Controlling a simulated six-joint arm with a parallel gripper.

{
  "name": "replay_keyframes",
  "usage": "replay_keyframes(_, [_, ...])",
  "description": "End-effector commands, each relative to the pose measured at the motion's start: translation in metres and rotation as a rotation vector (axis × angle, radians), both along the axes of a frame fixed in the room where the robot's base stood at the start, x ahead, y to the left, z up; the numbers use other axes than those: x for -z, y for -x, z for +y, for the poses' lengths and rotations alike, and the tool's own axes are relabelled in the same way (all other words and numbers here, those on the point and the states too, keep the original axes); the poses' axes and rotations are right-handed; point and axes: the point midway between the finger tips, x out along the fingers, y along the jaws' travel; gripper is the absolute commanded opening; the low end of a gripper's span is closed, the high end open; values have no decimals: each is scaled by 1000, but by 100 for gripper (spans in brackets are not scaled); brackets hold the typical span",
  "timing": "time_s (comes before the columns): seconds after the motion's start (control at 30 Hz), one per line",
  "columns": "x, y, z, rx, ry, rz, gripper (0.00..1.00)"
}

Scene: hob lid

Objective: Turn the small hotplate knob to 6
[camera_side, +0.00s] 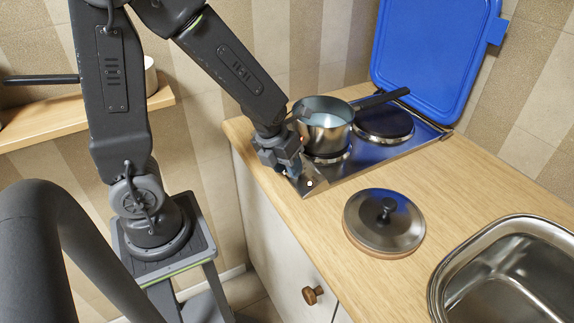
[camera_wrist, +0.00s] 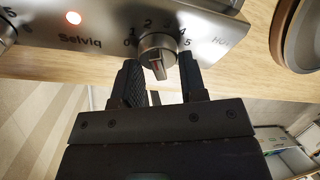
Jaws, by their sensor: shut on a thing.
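A silver knob (camera_wrist: 157,52) sits on the hob's metal front panel (camera_wrist: 100,22) in the wrist view. Numbers from 0 to 5 show around its upper side; a 6 is not visible. The knob's raised bar points roughly down toward my gripper, but its exact setting cannot be read. My gripper (camera_wrist: 160,76) has one dark finger on each side of the knob and is shut on it. Part of another knob (camera_wrist: 7,30) shows at the left edge of the wrist view.
A saucepan (camera_side: 325,130) stands on one hotplate, close behind my gripper. The other hotplate (camera_side: 384,122) is bare, and the blue hob lid (camera_side: 430,45) is raised. A pan lid (camera_side: 383,225) lies on the counter. A red light (camera_wrist: 73,17) glows on the panel.

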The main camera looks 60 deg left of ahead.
Motion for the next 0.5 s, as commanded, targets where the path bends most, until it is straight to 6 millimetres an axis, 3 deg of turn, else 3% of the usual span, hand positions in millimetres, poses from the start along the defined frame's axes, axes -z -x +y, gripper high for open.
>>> replay_keyframes(0.07, [0, 0, 0, 0, 0, -1, 15])
replay_keyframes(0.1, [0, 0, 0, -1, 1, -1, 40])
replay_keyframes(0.3, [0, 0, 0, -1, 1, -1, 59])
replay_keyframes(0.5, [0, 0, 0, -2, 1, 0, 61])
